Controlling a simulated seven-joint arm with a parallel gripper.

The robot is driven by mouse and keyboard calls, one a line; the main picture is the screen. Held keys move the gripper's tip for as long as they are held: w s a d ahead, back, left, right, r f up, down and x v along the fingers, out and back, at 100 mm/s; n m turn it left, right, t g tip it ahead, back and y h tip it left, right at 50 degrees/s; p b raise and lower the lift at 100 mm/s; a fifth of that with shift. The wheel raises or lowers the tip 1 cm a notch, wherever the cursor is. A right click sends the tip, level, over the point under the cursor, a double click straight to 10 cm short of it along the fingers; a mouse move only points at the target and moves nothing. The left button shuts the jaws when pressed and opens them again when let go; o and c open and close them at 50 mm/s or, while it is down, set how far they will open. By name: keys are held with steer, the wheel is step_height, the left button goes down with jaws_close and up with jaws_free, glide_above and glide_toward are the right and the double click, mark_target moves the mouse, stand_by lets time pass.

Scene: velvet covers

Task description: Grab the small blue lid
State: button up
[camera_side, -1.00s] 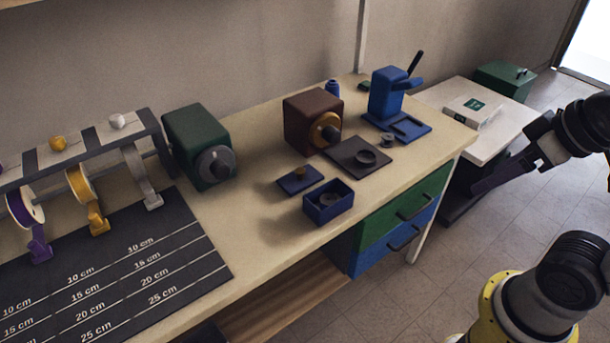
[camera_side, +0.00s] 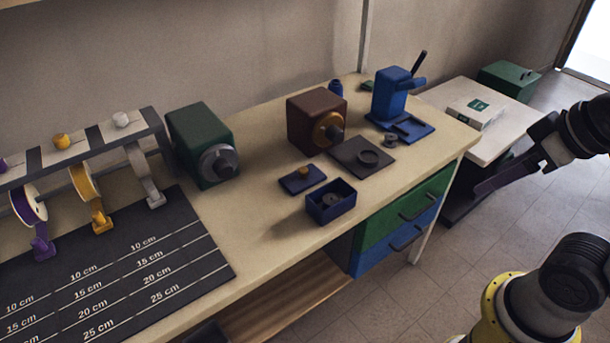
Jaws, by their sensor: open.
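The small blue lid (camera_side: 295,185) is a flat dark blue plate with a gold knob (camera_side: 303,171). It lies on the bench top, just behind and left of an open blue box (camera_side: 327,209), apart from it. The box has a round grey piece (camera_side: 330,199) inside. My gripper (camera_side: 487,187) is at the right, beyond the bench's right edge, far from the lid. It is open and holds nothing that I can see. Its fingers overlap from this side, so the gap between them is hidden.
Behind the lid stand a brown box with a gold dial (camera_side: 307,115) and a green one (camera_side: 196,140). A dark plate with a ring (camera_side: 352,165) and a blue press (camera_side: 390,92) are to the right. A ribbon rack (camera_side: 75,150) stands left. The bench front is clear.

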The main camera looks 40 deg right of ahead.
steer(key=shift+o, duration=1.3)
